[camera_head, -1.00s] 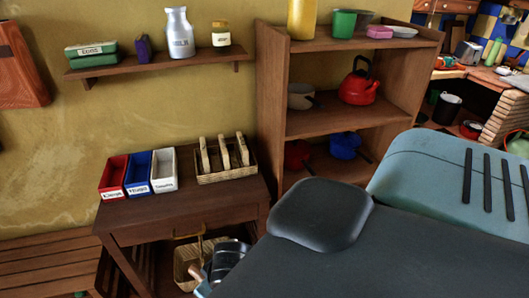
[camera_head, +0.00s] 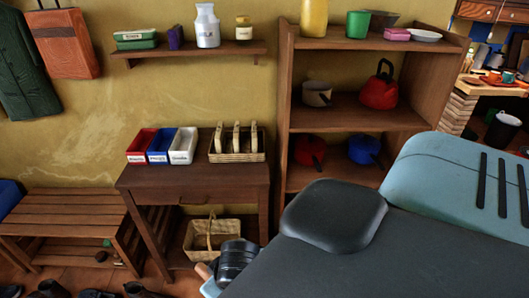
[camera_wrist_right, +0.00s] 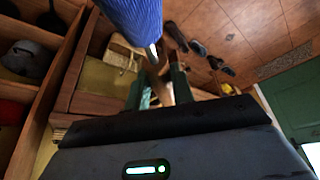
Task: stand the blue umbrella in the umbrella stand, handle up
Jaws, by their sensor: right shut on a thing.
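The blue umbrella (camera_wrist_right: 132,22) is in the right wrist view, its blue canopy reaching out of the top of the picture. My right gripper (camera_wrist_right: 158,84) is shut on its brown handle, below a short metal length of shaft. The handle is partly hidden between the fingers. I cannot make out the umbrella stand in any view.
A wooden side table (camera_head: 193,180) with small boxes stands by the wall, a basket (camera_head: 212,236) under it. A slatted bench (camera_head: 65,222) is to its left, a shelf unit (camera_head: 285,130) to its right. Shoes (camera_head: 50,289) lie on the floor at lower left.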

